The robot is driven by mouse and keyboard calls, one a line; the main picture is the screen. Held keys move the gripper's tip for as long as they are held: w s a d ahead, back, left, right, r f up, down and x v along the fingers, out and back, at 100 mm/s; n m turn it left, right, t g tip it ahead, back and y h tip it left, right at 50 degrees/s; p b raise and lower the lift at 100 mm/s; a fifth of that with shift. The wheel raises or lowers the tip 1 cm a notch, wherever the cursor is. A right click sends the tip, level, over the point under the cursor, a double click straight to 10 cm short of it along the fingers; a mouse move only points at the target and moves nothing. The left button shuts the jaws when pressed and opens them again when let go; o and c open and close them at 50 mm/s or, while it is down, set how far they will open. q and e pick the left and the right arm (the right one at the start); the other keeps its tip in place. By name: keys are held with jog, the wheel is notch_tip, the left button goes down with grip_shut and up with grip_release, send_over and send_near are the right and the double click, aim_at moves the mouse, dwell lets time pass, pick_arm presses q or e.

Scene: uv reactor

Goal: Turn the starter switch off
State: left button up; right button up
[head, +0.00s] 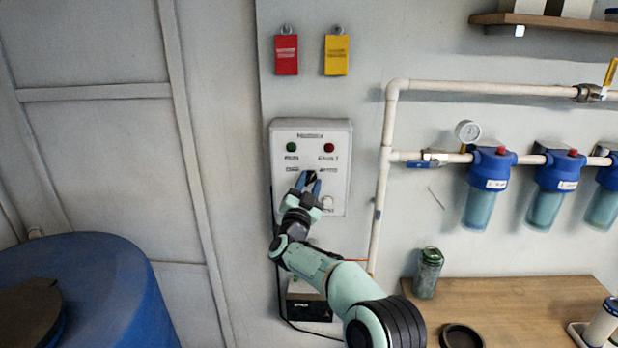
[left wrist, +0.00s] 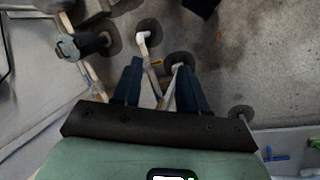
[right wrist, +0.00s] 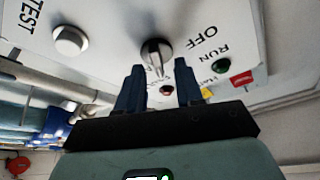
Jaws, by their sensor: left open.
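The starter box (head: 337,165) is a white wall panel with a dark rotary starter switch (head: 312,177) below its lamps. My right gripper (head: 309,187) is at the switch and partly covers it. In the right wrist view the switch (right wrist: 155,52) is a round dark knob with a pale pointer, seen between and just beyond my right fingertips (right wrist: 158,72). The fingers are apart, and I see no clear contact. An OFF label stands beside the knob; I cannot tell which position the pointer marks. My left gripper (left wrist: 158,75) is open and empty, outside the head view.
The box has a green lamp (head: 292,147), a red lamp (head: 329,148) and a white TEST button (right wrist: 70,40). Red (head: 286,55) and yellow (head: 336,55) tags hang above. White pipe (head: 380,200) runs close on the right. A blue barrel (head: 120,290) stands at lower left.

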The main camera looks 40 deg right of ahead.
jog(key=shift+w+d, duration=0.15)
jog(key=shift+d, duration=0.05)
grip_shut()
